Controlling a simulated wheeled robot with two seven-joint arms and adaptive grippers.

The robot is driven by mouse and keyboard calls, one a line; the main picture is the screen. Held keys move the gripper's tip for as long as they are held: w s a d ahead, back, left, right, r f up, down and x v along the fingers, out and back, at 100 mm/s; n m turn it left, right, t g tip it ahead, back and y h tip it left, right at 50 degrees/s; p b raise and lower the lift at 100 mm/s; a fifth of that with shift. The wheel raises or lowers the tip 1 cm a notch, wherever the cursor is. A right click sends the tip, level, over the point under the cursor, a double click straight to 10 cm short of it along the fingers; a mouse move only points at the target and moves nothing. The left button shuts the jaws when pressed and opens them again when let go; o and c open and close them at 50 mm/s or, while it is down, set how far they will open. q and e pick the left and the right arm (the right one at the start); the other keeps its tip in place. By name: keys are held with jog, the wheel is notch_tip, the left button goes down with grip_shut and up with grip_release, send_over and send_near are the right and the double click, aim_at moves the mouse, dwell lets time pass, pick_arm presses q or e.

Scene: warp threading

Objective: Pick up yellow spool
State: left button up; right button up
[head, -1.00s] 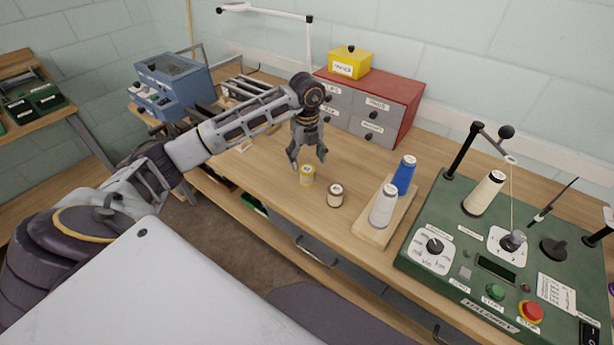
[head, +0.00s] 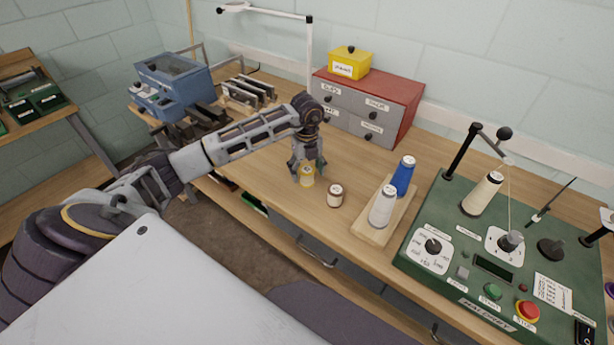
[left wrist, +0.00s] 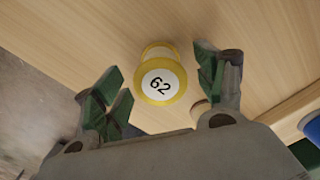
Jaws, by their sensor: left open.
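The yellow spool (head: 307,177) stands upright on the wooden bench near its front edge. In the left wrist view its round top (left wrist: 160,82) carries a white label reading 62. My left gripper (head: 307,168) is open, pointing down just behind and above the spool in the head view. In the left wrist view the open fingers (left wrist: 165,90) have the spool between them, with a gap on each side. Contact with the spool does not show. My right gripper is not in view.
A small brown spool (head: 335,195) stands right of the yellow one. White and blue cones (head: 383,206) stand on a wooden board further right, beside a green machine (head: 440,215). A red drawer cabinet (head: 400,90) stands behind. The bench (head: 255,165) is clear to the left.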

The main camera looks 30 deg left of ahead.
aim_at(307, 170)
pick_arm(q)
jog(key=c, duration=1.1)
jog(key=shift+r, duration=0.15)
jog(key=shift+r+b, duration=0.45)
jog(key=shift+r, duration=4.45)
